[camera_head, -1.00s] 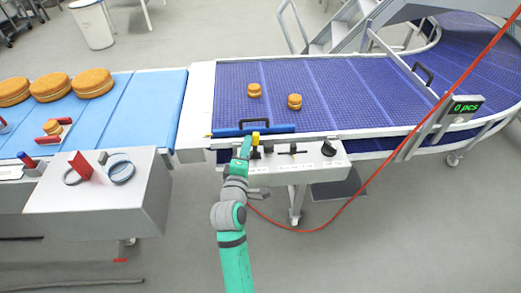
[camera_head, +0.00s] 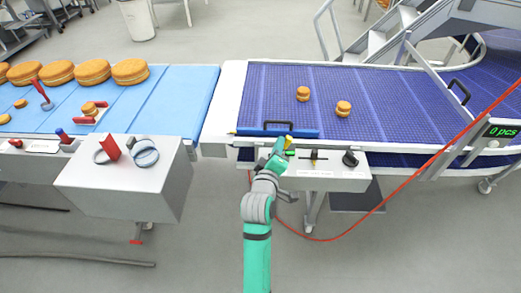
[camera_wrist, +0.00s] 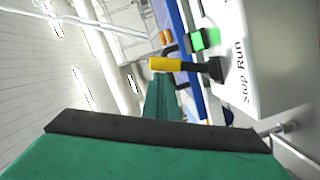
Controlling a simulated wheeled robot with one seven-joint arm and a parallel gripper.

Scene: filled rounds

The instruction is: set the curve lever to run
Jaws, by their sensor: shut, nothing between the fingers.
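The lever with a yellow handle (camera_head: 289,139) stands on the front control box of the purple conveyor. In the wrist view the yellow handle (camera_wrist: 168,64) has a black stem, beside the printed words "Stop" and "Run". It leans slightly to the Run side. A green lit square (camera_wrist: 205,40) is beside it, and a green spot shows there in the head view too. My gripper (camera_head: 278,151) is shut and empty, just left of the lever. In the wrist view my gripper (camera_wrist: 160,112) is below the handle, apart from it; the exact gap cannot be told.
On the same box (camera_head: 325,183) are a black lever (camera_head: 314,157) and a black knob (camera_head: 350,159). A blue bar (camera_head: 275,132) lies behind. A red cable (camera_head: 400,195) hangs at right. A grey box (camera_head: 125,185) stands at left. Several cakes sit on both belts.

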